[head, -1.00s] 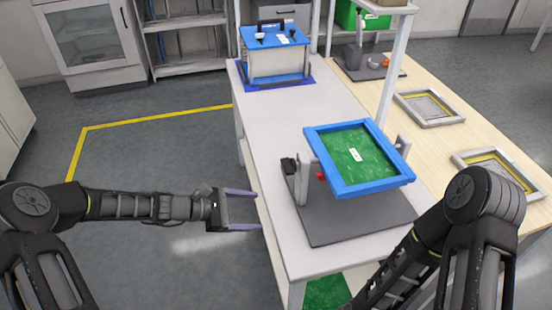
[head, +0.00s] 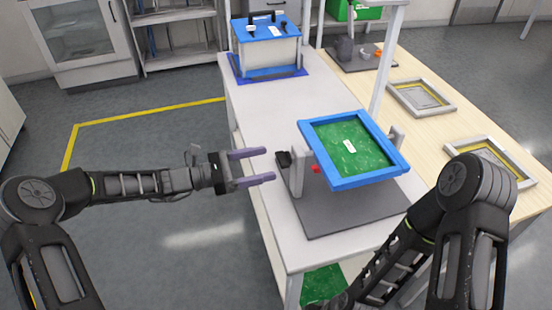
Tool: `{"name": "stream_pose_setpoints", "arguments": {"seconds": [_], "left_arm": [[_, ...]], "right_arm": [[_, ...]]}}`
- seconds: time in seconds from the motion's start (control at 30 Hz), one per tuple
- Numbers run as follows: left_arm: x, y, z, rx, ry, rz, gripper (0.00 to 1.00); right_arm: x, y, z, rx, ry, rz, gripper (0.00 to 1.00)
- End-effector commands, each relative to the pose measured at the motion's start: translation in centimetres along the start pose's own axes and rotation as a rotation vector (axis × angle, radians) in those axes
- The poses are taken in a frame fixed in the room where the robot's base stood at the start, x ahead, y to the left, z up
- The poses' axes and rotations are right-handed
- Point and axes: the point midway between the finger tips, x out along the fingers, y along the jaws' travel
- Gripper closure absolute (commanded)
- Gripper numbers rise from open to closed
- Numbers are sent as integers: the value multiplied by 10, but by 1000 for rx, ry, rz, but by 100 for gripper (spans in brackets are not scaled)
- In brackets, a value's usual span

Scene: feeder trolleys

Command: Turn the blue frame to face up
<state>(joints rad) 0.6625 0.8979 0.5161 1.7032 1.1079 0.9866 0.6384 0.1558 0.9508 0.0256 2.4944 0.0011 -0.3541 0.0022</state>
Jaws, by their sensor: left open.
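The blue frame (head: 349,184) is held between two grey uprights on a dark base plate (head: 330,218) on the white table. It is tilted, and its green panel (head: 350,146) with a small white label shows towards me. A red knob (head: 315,168) and a black block (head: 284,158) are at the left upright. My left gripper (head: 271,165) is open and empty, just left of the stand, its fingers pointing right towards the black block. It looks apart from the frame. My right arm comes in at the lower right; its gripper is out of the picture.
A blue and white box (head: 266,48) stands at the far end of the white table (head: 248,118). Two grey frames (head: 421,98) lie on the wooden table to the right. A white post (head: 386,75) rises between the tables. Open floor lies left.

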Motion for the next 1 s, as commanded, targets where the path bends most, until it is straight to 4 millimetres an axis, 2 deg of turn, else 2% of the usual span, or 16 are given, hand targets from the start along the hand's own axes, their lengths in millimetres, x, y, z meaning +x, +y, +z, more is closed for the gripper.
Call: {"name": "stream_pose_setpoints", "arguments": {"seconds": [0.1,0.23,0.37,0.6,1.0], "left_arm": [[20,-1,2,-1,-2,-2,24],[36,0,2,1,-1,-1,24],[43,0,0,1,0,0,24],[43,0,0,1,0,0,24],[43,0,0,1,0,1,56]], "right_arm": [[-6,-2,0,1,-1,2,64],[-8,-2,1,2,-2,3,64],[-9,-2,1,2,-3,3,64],[-8,-2,1,2,-3,3,64],[-8,-2,1,2,-3,3,64]]}}
